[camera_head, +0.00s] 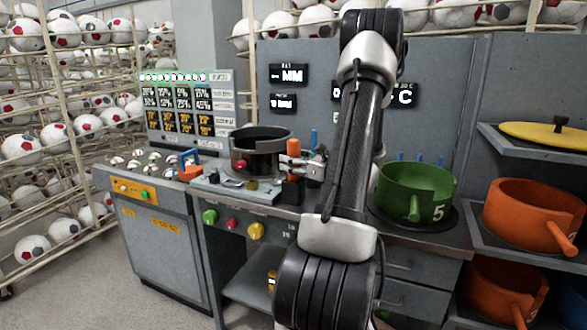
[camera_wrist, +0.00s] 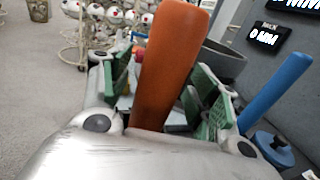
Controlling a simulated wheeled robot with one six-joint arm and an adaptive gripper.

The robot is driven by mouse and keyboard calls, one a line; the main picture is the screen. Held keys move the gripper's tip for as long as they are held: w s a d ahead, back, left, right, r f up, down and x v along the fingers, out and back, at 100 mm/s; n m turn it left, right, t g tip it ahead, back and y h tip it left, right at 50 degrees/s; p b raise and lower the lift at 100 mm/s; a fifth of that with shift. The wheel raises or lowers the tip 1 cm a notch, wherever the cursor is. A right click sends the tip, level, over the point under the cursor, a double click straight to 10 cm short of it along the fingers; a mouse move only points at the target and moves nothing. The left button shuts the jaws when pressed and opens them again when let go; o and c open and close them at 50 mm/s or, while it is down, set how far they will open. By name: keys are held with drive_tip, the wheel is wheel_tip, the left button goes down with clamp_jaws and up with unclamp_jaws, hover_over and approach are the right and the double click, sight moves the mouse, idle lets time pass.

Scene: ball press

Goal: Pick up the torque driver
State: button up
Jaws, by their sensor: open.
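The torque driver appears to be the upright tool with an orange handle (camera_head: 293,147) at the front right of the dark pot on the workbench. In the wrist view its orange handle (camera_wrist: 168,65) rises large between the green finger pads. My gripper (camera_head: 300,168) is at this tool, reaching in from the right. In the wrist view my gripper (camera_wrist: 160,105) is open, with one pad on each side of the handle. I cannot tell whether either pad touches it. The lower end of the tool is hidden in the wrist view.
A dark pot (camera_head: 254,148) stands just left of the tool. A blue-handled tool (camera_wrist: 280,88) stands close on the right in the wrist view. A green pot (camera_head: 405,190) sits farther right on the bench. Ball racks (camera_head: 60,150) stand at the left.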

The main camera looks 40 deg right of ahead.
drive_tip(key=c, duration=1.2)
drive_tip(key=shift+r, duration=0.1)
